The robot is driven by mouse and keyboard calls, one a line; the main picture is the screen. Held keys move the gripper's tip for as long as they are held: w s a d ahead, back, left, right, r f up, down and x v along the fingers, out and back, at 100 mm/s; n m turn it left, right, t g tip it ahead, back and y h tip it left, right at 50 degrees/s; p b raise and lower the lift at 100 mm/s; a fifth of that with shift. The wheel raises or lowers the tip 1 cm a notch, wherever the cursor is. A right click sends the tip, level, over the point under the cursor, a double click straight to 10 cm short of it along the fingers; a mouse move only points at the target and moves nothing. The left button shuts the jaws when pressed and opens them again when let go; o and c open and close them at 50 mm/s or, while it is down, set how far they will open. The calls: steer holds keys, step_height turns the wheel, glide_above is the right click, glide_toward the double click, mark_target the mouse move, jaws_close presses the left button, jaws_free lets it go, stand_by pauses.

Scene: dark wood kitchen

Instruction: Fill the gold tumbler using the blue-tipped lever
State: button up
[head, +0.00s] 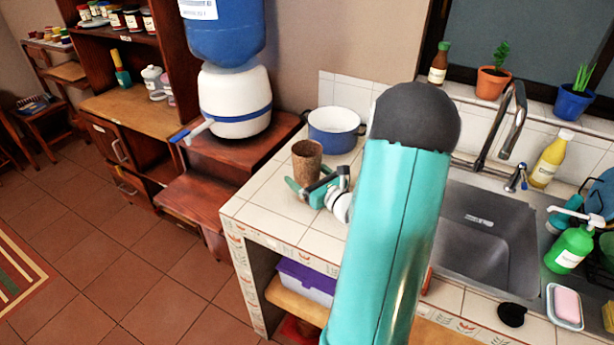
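A brownish-gold tumbler (307,159) stands upright near the left edge of the white tiled counter. My gripper (306,179) is low over the counter, just in front of the tumbler. Its teal fingers are spread to either side of the tumbler's lower part, and I see no clear grip on it. The water dispenser (234,98) is a white pot with a blue band under a blue bottle. Its spout ends in a blue-tipped lever (180,136), pointing left, away from the tumbler. My arm hides part of the counter.
The dispenser stands on a wooden stepped stand (204,190) left of the counter. A white and blue pot (334,130) is close behind the tumbler. The sink (484,240) is to the right, with a green soap bottle (568,250).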

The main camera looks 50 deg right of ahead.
steer(key=s, duration=0.4)
steer(key=s+a, duration=0.1)
steer(key=s, duration=0.7)
steer(key=shift+a, duration=0.15)
steer(key=w+a+r+n+g+y, duration=0.3)
steer(key=a+n+y, duration=0.3)
steer(key=a, duration=0.4)
steer(key=w+a+r+n+g+y, duration=0.25)
steer(key=a+n+y, duration=0.25)
steer(key=a+n, duration=0.45)
steer(key=s+a+r+n+g+h, duration=0.2)
steer(key=s+a+n+g+h, duration=0.1)
steer(key=a+n, duration=0.4)
steer(key=s+a+r+n+g+h, duration=0.3)
steer(key=s+a+n+g, duration=0.2)
steer(key=a+n, duration=0.3)
steer(key=n+g, duration=0.1)
steer(key=n, duration=0.1)
steer(key=shift+n+h, duration=0.35)
steer(key=shift+h, duration=0.05)
steer(key=shift+o, duration=1.3)
steer(key=r+n, duration=0.1)
steer(key=r+n+t+h, duration=0.2)
steer(key=r+n, duration=0.1)
steer(key=shift+s+d, duration=0.15)
steer(key=shift+s, duration=0.15)
steer(key=shift+w, duration=0.1)
